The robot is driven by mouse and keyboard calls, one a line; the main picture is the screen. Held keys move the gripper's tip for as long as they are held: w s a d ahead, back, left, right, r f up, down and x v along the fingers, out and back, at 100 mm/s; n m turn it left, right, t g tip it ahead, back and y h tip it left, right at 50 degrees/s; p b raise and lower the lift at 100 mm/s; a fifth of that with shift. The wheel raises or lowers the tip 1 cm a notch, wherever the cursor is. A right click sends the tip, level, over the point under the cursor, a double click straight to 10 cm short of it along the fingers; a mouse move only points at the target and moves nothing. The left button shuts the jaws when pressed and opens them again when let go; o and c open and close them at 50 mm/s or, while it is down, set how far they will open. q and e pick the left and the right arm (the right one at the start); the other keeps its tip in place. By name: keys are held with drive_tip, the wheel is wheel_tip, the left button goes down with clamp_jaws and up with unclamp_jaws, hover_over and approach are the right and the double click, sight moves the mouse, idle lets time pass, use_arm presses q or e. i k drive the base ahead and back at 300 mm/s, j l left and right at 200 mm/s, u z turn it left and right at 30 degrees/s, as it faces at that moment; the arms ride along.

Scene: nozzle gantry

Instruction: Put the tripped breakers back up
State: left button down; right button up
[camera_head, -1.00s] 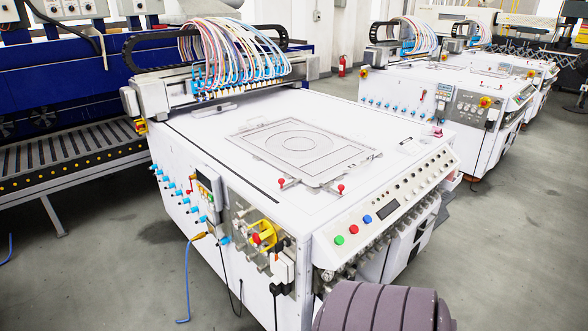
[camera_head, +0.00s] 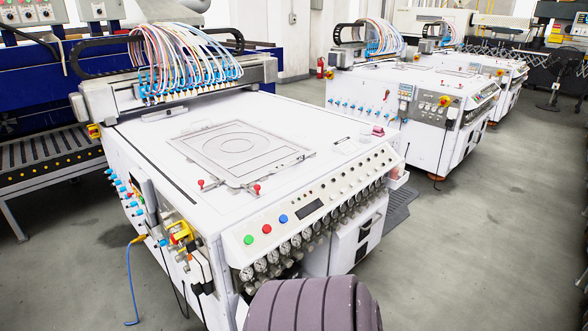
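I cannot make out any breakers, or whether any are tripped. The near white nozzle machine (camera_head: 330,165) stands left of centre. Its left end carries a small control panel with a yellow and red rotary switch (camera_head: 182,232), seen at a steep angle. A sloped console (camera_head: 310,206) on its right-hand side has green, red and blue buttons and a row of small knobs. A second white machine behind has a grey side panel with a yellow and red switch (camera_head: 445,101). Neither of my grippers is in view.
Pressure gauges (camera_head: 270,258) line the near machine below the console. A blue hose (camera_head: 130,285) hangs to the floor on the left. A roller conveyor (camera_head: 45,160) stands far left. Open grey floor (camera_head: 490,240) lies to the right. A red extinguisher (camera_head: 320,68) stands at the back.

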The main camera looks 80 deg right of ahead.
sight(246, 296)
drive_tip(key=k+l+z, duration=0.25)
drive_tip(key=z, duration=0.25)
drive_tip(key=k+l+z, duration=0.15)
drive_tip(key=l+z, duration=0.35)
drive_tip(key=k+l+z, duration=0.1)
drive_tip(key=l+z, duration=0.6)
drive_tip(key=l, duration=0.25)
drive_tip(key=i+j, duration=0.05)
